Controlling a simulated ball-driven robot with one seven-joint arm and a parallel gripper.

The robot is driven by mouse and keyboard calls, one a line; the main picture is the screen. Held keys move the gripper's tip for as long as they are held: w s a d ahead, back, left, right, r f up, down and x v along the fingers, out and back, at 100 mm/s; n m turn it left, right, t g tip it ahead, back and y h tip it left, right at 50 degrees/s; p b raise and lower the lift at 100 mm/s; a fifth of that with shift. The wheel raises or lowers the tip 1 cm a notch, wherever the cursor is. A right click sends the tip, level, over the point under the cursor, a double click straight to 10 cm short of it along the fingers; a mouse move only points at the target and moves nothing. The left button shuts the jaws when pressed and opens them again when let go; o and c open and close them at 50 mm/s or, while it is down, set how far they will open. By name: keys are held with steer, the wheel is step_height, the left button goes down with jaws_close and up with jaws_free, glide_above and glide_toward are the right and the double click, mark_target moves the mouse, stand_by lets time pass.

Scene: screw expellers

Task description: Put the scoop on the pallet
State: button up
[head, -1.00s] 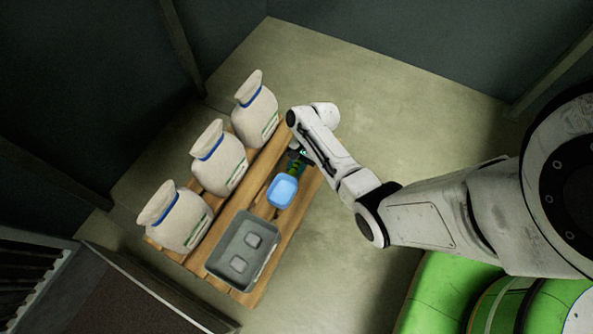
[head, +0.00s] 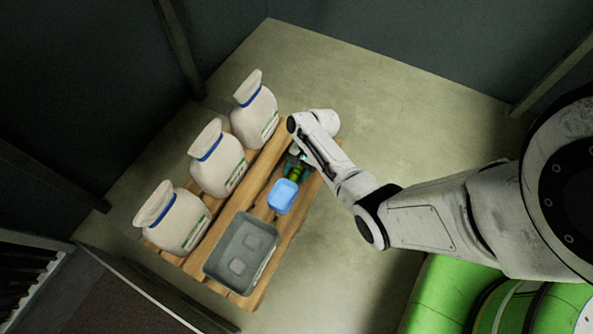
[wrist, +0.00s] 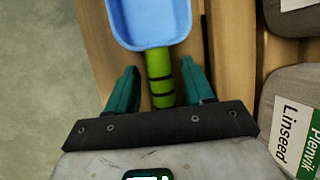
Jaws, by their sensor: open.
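The scoop has a blue pan (head: 283,196) and a green handle with dark bands (head: 295,174). It lies on the wooden pallet (head: 228,222), in front of the sacks and beside the grey tray. My gripper (head: 297,165) is low over the pallet at the handle end. In the wrist view, the scoop's blue pan (wrist: 150,20) is at the top and its green handle (wrist: 160,78) runs down between the two teal fingers of my gripper (wrist: 164,85). The fingers are open, with a gap on each side of the handle.
Three white sacks (head: 218,160) with blue ties stand along the pallet's left side. A grey tray (head: 242,252) with two small blocks sits at the pallet's front end. Bare floor (head: 400,110) lies to the right. Dark walls enclose the place.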

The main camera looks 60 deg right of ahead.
steer(key=p+v, duration=0.7)
steer(key=v, duration=0.5)
steer(key=s+a+r+n+g+h, duration=0.1)
steer(key=s+a+r+n, duration=0.1)
steer(key=a+n, duration=0.3)
steer(key=s+a+r+n+h, duration=0.1)
steer(key=s+a+r+n, duration=0.15)
steer(key=a, duration=0.45)
steer(key=s+a+r+n+h, duration=0.2)
steer(key=s+a+r+n, duration=0.2)
steer(key=s+r+n, duration=0.3)
step_height(320, 180, up, 3)
steer(key=shift+s+a+r+n+h, duration=0.2)
steer(key=shift+a+n+h, duration=0.2)
steer(key=shift+n, duration=0.75)
